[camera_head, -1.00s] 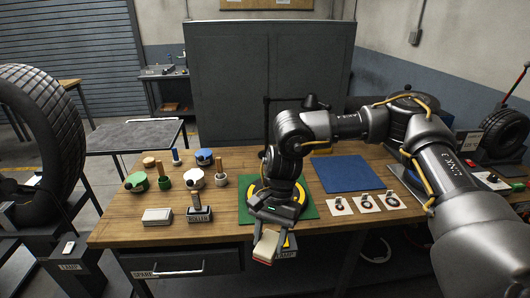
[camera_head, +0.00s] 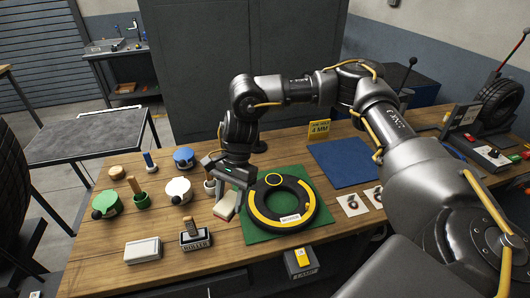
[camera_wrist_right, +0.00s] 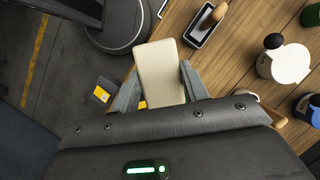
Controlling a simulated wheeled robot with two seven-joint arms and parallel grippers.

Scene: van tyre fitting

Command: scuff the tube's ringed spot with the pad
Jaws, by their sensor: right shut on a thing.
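The tube (camera_head: 310,211) is a black ring with yellow patches and a small white label, lying flat on a green mat (camera_head: 254,231). A small yellow ring marks a spot (camera_head: 273,179) on its far left part. My right gripper (camera_head: 231,188) is shut on the pad (camera_head: 227,208), a cream block with a reddish side. It holds the pad just left of the tube, over the mat's left edge; I cannot tell how high. In the right wrist view the pad (camera_wrist_right: 160,70) sits between the two fingers. My left gripper is not in view.
Left of the pad stand a roller in a holder (camera_head: 194,235), a white box (camera_head: 142,250) and several lidded pots, including a white pot (camera_head: 178,190).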

